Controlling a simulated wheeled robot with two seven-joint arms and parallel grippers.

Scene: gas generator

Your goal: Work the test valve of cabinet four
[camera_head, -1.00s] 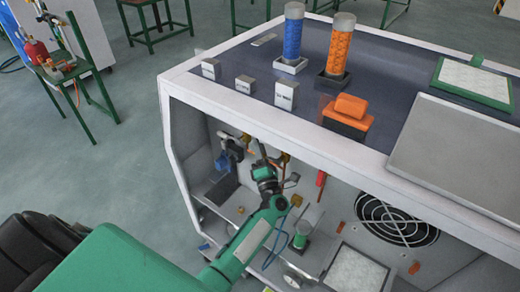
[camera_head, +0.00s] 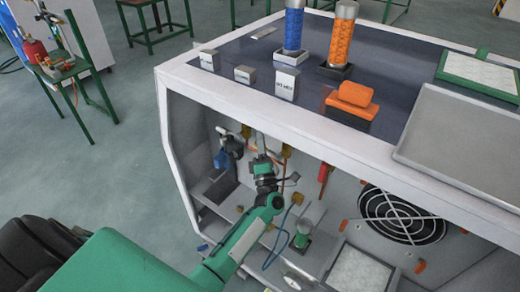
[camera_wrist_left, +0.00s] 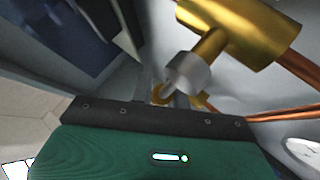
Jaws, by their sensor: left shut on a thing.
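The open cabinet (camera_head: 185,85) stands ahead, with brass valves and copper pipes inside. My left gripper (camera_head: 261,146) reaches into its upper part, under the top edge. In the left wrist view, a brass valve body (camera_wrist_left: 235,32) with a silver-grey collar (camera_wrist_left: 187,72) is just in front of the left gripper (camera_wrist_left: 172,98). The fingers are shut on a small part at the collar's lower end, likely the test valve's handle; its shape is mostly hidden. Another brass fitting (camera_head: 287,151) is right of the gripper. My right gripper is not in view.
A round black fan grille (camera_head: 402,215), a red-handled part (camera_head: 323,172) and a green-based glass (camera_head: 302,235) are inside the cabinet. Blue (camera_head: 293,28) and orange (camera_head: 343,38) columns stand on its top. Copper pipes (camera_wrist_left: 300,65) run close right of the gripper.

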